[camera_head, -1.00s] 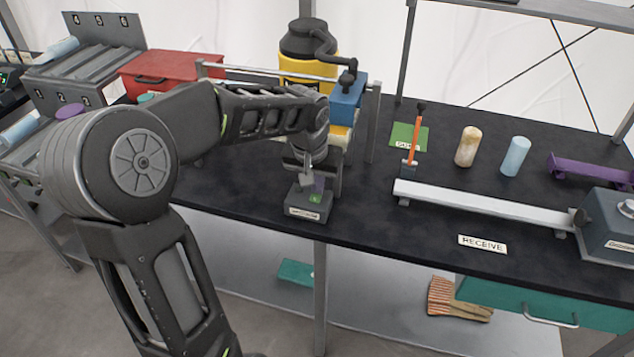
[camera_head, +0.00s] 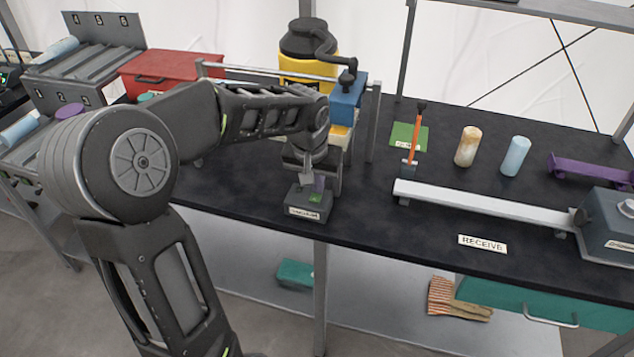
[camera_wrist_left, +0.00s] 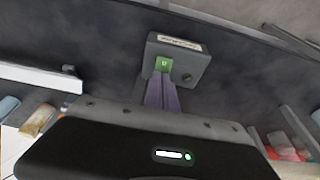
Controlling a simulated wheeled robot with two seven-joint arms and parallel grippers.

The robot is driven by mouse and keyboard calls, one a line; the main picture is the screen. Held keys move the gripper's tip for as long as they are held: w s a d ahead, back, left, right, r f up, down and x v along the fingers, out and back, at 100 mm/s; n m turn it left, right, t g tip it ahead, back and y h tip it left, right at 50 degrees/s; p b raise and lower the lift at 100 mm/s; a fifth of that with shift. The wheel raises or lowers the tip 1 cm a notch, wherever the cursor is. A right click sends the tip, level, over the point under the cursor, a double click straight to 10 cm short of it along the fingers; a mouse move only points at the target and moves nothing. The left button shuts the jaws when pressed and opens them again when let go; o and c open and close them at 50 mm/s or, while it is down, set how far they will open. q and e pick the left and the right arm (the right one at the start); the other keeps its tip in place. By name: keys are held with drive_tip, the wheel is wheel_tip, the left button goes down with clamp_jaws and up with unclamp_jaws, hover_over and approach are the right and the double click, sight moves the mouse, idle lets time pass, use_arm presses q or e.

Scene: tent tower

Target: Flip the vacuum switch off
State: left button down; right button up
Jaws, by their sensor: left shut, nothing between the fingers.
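The vacuum switch (camera_head: 309,214) is a small dark grey box with a white label, at the front edge of the black bench. It also shows in the left wrist view (camera_wrist_left: 192,62), with a green patch (camera_wrist_left: 162,64) and a dark round knob (camera_wrist_left: 186,78) on its face. My left gripper (camera_head: 314,184) is shut and empty, pointing down at the box. In the left wrist view its purplish fingers (camera_wrist_left: 162,95) end at the green patch; I cannot tell whether they touch it. The fingers hide part of the switch's top. My right gripper is not in view.
A yellow and black vacuum (camera_head: 308,66) stands behind my left arm, with a blue block (camera_head: 348,92) beside it. A metal rail and post (camera_head: 373,125) stand nearby. A white beam (camera_head: 480,203) and an orange-handled tool (camera_head: 414,135) are to the right. A red box (camera_head: 170,75) is at left.

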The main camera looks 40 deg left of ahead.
use_arm(q)
drive_tip(key=shift+f, duration=0.15)
drive_tip(key=shift+f+b, duration=0.1)
drive_tip(key=shift+b, duration=0.2)
drive_tip(key=shift+s, duration=0.1)
drive_tip(key=shift+s, duration=0.1)
drive_tip(key=shift+s+d, duration=0.3)
drive_tip(key=shift+s, duration=0.3)
